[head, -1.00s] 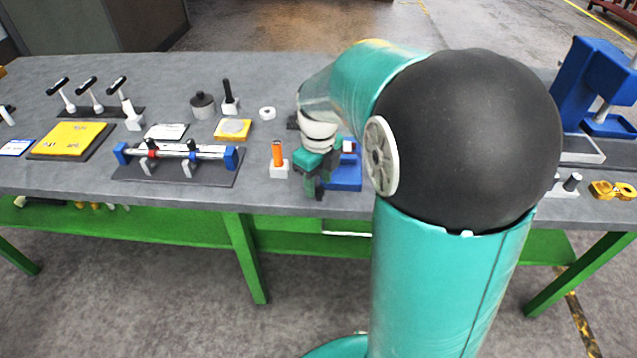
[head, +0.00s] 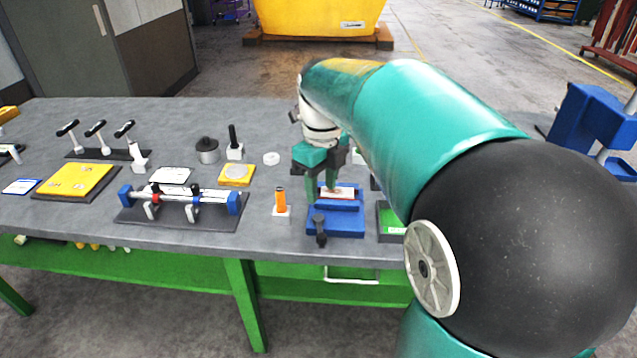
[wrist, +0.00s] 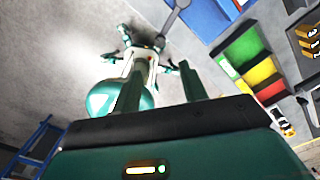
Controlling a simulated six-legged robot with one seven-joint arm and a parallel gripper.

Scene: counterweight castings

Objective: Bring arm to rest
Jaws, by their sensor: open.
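My gripper (head: 321,192) is teal and shows in the head view above the back part of a blue fixture (head: 345,222) on the grey bench. Its two fingers point down and stand apart, with nothing seen between them. Whether the fingertips clear the fixture is hard to tell. In the wrist view my gripper (wrist: 160,85) is also open and empty. My teal arm with its large black joint fills the right of the head view and hides part of the bench.
An orange-topped peg (head: 281,201) stands left of the fixture, and a green tray (head: 386,222) lies right of it. A rail fixture (head: 180,200), a yellow plate (head: 75,181) and a dark weight (head: 207,151) are further left. A blue press (head: 585,115) stands right.

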